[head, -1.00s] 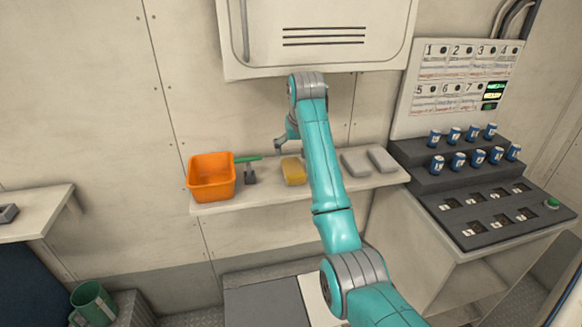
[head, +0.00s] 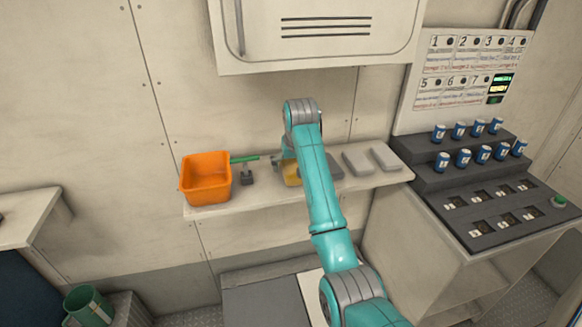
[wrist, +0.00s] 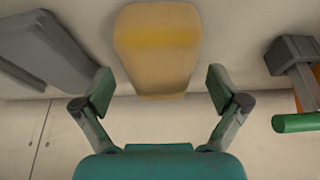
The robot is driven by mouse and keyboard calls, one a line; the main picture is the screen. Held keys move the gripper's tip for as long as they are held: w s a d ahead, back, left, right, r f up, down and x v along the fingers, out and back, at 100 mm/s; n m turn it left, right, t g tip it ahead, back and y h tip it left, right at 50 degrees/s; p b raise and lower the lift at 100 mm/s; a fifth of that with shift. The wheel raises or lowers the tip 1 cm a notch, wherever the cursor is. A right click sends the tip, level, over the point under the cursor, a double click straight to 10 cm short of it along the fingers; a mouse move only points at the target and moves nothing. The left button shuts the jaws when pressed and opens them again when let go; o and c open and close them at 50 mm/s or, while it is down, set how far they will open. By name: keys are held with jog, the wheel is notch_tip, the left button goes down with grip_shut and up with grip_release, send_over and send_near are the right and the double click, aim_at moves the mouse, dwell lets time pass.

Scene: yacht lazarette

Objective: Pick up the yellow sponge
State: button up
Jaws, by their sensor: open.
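The yellow sponge (head: 291,174) lies on the wall shelf, partly hidden behind my arm in the head view. In the wrist view the sponge (wrist: 157,50) is at the top centre, just beyond the fingertips and between their lines. My gripper (wrist: 158,92) is open and empty, with one finger on each side of the gap. In the head view my gripper is mostly hidden by my arm, close to the sponge.
An orange bin (head: 206,180) and a green-handled tool (head: 247,170) are left of the sponge on the shelf (head: 262,198). Grey blocks (head: 357,161) lie to the right. A white cabinet (head: 315,40) hangs above.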

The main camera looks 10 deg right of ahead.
jog(key=shift+w+f, duration=0.1)
jog(key=shift+f, duration=0.2)
jog(key=shift+f, duration=0.25)
dwell(0.5)
jog(key=c, duration=1)
